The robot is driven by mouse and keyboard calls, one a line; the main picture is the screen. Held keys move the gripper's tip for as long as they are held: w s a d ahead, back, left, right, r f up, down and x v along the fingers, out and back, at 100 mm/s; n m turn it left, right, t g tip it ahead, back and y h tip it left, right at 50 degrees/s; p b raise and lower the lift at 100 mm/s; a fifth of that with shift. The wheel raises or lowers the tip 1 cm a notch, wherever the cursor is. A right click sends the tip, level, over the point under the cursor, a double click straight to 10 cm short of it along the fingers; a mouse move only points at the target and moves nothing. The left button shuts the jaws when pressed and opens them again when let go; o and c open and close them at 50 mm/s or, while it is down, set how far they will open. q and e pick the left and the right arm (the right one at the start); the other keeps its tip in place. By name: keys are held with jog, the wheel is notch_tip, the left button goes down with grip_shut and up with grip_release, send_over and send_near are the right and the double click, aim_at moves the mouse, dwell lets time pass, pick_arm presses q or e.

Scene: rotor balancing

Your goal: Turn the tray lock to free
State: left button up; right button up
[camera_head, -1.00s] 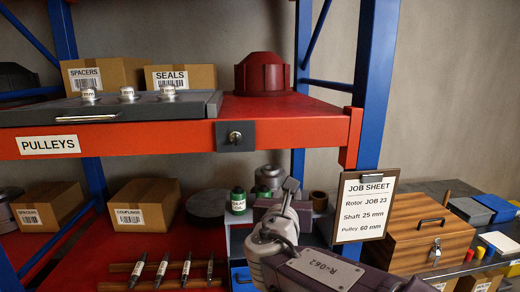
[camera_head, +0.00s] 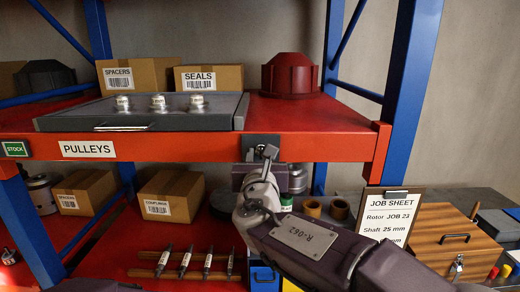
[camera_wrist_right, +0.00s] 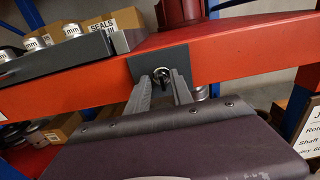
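The tray lock is a dark plate (camera_head: 249,142) on the red shelf's front edge, with a small round metal knob. In the right wrist view the plate (camera_wrist_right: 177,57) is clear and the knob (camera_wrist_right: 162,73) shows between my fingertips. My right gripper (camera_head: 266,154) is in front of the lock and hides most of it in the head view. In the wrist view its two fingers (camera_wrist_right: 163,78) are apart, one on each side of the knob; contact cannot be told. The grey tray (camera_head: 215,119) lies on the shelf, left of the lock, holding three silver pulleys (camera_head: 158,102). My left gripper is not in view.
A red hub-shaped part (camera_head: 289,75) stands on the shelf to the right of the tray. Boxes marked spacers (camera_head: 136,74) and seals (camera_head: 208,77) stand behind the tray. A job sheet board (camera_head: 391,216) is at the right, beside a blue post (camera_head: 410,90).

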jog(key=shift+w, duration=0.2)
jog(key=shift+w+d+f, duration=0.1)
jog(key=shift+w+d, duration=0.1)
jog(key=shift+w, duration=0.05)
jog(key=shift+c, duration=0.4)
jog(key=c, duration=0.5)
grip_shut()
jog(key=shift+a, duration=0.1)
